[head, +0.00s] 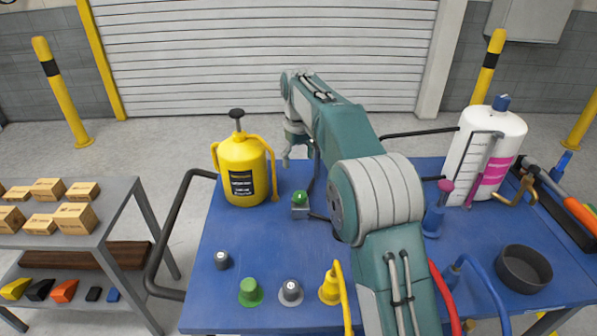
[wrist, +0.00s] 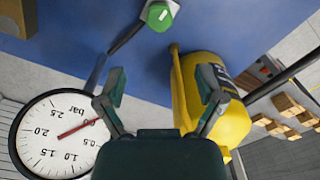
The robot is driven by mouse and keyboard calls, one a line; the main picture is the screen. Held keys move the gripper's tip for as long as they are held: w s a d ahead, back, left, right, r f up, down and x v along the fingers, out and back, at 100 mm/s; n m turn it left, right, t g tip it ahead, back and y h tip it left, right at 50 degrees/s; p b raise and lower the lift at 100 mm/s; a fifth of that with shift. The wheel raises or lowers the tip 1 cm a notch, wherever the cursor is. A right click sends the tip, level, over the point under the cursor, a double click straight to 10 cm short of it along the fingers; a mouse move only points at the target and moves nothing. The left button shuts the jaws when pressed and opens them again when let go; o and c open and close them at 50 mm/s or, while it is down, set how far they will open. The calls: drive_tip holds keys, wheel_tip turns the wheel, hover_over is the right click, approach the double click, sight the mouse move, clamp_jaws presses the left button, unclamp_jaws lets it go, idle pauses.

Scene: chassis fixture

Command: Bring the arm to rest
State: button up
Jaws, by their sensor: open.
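My arm reaches forward over the blue bench (head: 285,262) in the head view, with its elbow raised. My gripper (head: 299,158) hangs near the bench's far edge, to the right of a yellow pump can (head: 241,170). In the wrist view my gripper (wrist: 161,80) has its two fingers spread apart with nothing between them. The yellow can (wrist: 222,122) shows behind the right finger. A green button (wrist: 158,16) on a small grey box is at the top; it also shows in the head view (head: 300,197). A round pressure gauge (wrist: 55,150) is at the lower left.
Several knobs and caps, including a green one (head: 250,292), stand along the bench's front. A black round dish (head: 524,270) and a white canister (head: 486,150) are at right. A grey shelf with cardboard boxes (head: 75,219) stands at left. A bent black rail (head: 168,235) edges the bench.

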drive_tip(key=shift+r, duration=0.15)
drive_tip(key=s+d+r+m+t, duration=0.2)
drive_tip(key=s+d+r, duration=0.25)
drive_tip(key=s, duration=0.45)
drive_tip(key=s+d+r+m+t, duration=0.1)
drive_tip(key=s+d+r, duration=0.4)
drive_tip(key=s, duration=0.5)
drive_tip(key=s+d+f+m+t, duration=0.1)
drive_tip(key=s+f, duration=0.2)
drive_tip(key=s, duration=0.6)
drive_tip(key=s+d+f+m+t, duration=0.1)
drive_tip(key=s+d+f+m, duration=0.1)
drive_tip(key=s, duration=0.8)
drive_tip(key=shift+d+f+m+t, duration=0.3)
drive_tip(key=shift+f, duration=0.4)
